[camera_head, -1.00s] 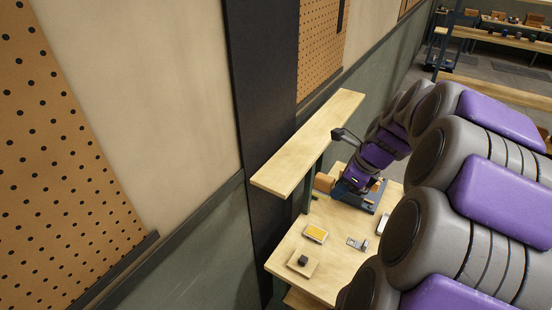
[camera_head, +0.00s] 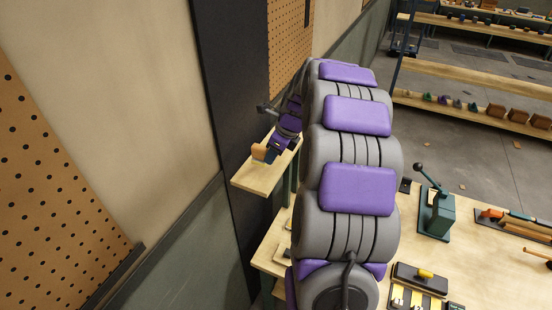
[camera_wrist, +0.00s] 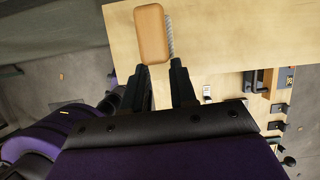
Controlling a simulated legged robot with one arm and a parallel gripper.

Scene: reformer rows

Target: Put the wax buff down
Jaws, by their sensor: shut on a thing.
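The wax buff is a rounded tan-orange block with a grey bristly side. In the wrist view the wax buff (camera_wrist: 149,34) is at the tips of my gripper (camera_wrist: 160,70), whose two black fingers are shut on it. In the head view the wax buff (camera_head: 259,152) shows small at the end of my gripper (camera_head: 268,153), over the narrow wooden shelf (camera_head: 252,178) by the wall. Whether it touches the shelf or hangs just above it, I cannot tell.
Below the shelf is a workbench (camera_head: 455,240) with a green press (camera_head: 437,212), a black-based tool with a yellow part (camera_head: 420,276) and an orange-handled tool (camera_head: 493,213). A pegboard (camera_head: 288,40) hangs behind. The shelf's near end looks clear.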

